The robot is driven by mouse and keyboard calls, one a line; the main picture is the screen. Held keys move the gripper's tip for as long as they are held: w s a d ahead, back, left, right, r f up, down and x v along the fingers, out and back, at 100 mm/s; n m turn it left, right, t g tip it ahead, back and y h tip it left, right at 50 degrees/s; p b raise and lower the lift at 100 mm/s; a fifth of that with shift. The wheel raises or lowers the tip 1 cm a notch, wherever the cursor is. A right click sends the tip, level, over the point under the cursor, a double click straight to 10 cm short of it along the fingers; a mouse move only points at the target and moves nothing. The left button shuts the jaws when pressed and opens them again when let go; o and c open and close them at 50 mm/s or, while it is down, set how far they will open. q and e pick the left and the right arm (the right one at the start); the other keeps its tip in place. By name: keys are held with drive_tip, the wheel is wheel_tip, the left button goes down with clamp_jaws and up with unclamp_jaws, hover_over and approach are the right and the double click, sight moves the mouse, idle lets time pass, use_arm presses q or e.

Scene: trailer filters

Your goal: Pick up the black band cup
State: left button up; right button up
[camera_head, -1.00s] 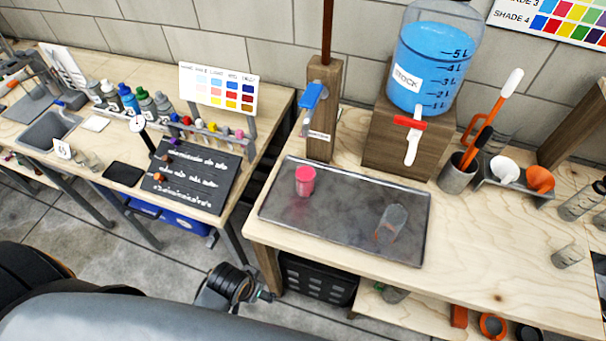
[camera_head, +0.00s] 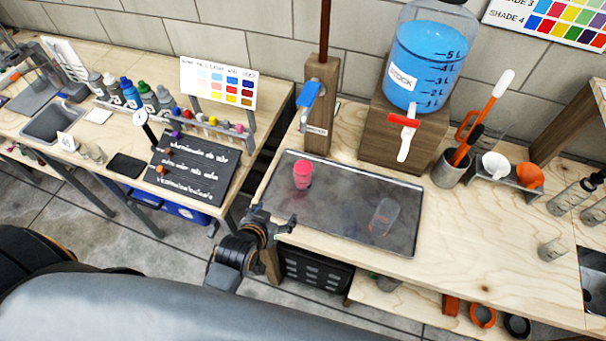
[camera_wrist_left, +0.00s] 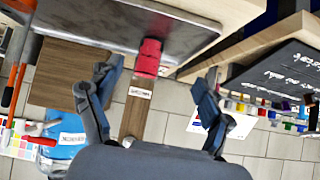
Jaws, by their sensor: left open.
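I cannot make out a black band on any cup. A pink-red cup (camera_head: 303,175) stands on the left part of the grey metal tray (camera_head: 340,238). A clear cup (camera_head: 384,216) is on the tray's right part, and I cannot tell if it is upright. My left gripper (camera_head: 279,219) is open and empty at the tray's front left edge, in front of the pink-red cup. In the left wrist view, which is upside down, the pink-red cup (camera_wrist_left: 149,57) shows between the spread fingers (camera_wrist_left: 160,76), apart from them. My right gripper is not in view.
A blue-filled dispenser (camera_head: 424,62) with a red tap stands on a wooden block behind the tray. A wooden post (camera_head: 320,110) with a blue lever stands behind the pink-red cup. Another clear cup (camera_head: 551,249) is at the right. The tray's middle is clear.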

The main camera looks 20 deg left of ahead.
sight(301, 180)
use_arm(q)
drive_tip(key=w+t, duration=0.1)
drive_tip(key=w+d+f+t, duration=0.1)
drive_tip(key=w, duration=0.1)
drive_tip(key=w+d+f+t, duration=0.1)
drive_tip(key=shift+w+f+n+t+b, duration=0.25)
drive_tip(key=shift+n+t+b, duration=0.05)
drive_tip(key=shift+n, duration=0.1)
drive_tip(key=b+x, duration=0.5)
drive_tip(key=x, duration=0.2)
drive_tip(key=shift+w+f+b, duration=0.15)
drive_tip(key=shift+f+b, duration=0.05)
drive_tip(key=shift+b, duration=0.1)
drive_tip(key=shift+w, duration=0.35)
drive_tip(key=b+x, duration=0.5)
drive_tip(key=shift+a+r, duration=0.1)
drive_tip(key=shift+a, duration=0.1)
drive_tip(key=shift+w, duration=0.25)
drive_tip(key=shift+r, duration=0.1)
drive_tip(key=shift+s, duration=0.1)
drive_tip(key=c, duration=1.4)
